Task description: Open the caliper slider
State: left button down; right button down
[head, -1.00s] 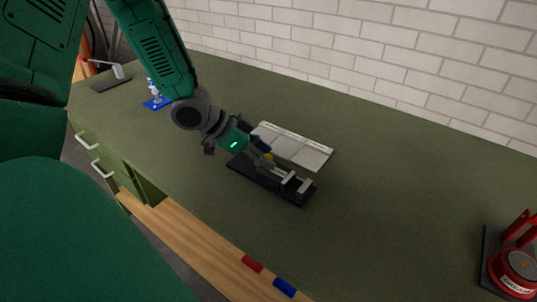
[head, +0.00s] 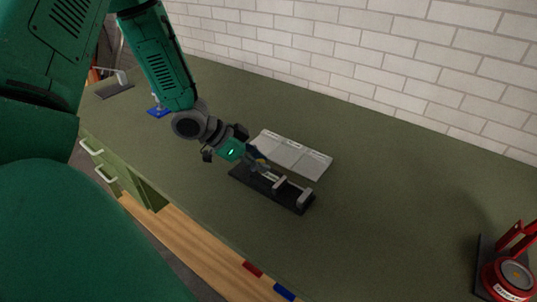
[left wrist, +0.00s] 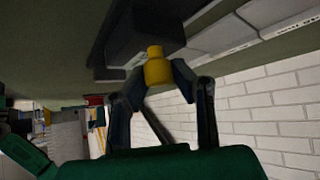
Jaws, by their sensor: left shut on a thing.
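The caliper (head: 305,198) lies on a black base (head: 298,205) on the green bench, with two pale upright jaws standing apart. The slider jaw (head: 279,183) is the one nearer my gripper, with a clear gap to the end jaw. My left gripper (head: 262,164) reaches in from the left over the near end of the base. In the left wrist view, its fingers are shut around a yellow knob (left wrist: 158,66), which shows only as a small yellow spot in the head view. The dark caliper body (left wrist: 145,32) shows behind the knob. My right gripper is not in view.
A red device (head: 508,275) stands at the far right. A blue-based item (head: 158,111) and a grey stand (head: 113,86) are at left. The bench's middle right is clear.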

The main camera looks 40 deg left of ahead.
pick_arm(q)
jog(key=shift+a, duration=0.7)
jog(key=shift+d, duration=0.1)
jog(key=c, duration=1.3)
grip_release()
jog(key=shift+c, duration=0.2)
jog(key=v, duration=1.2)
jog(key=shift+f, duration=0.1)
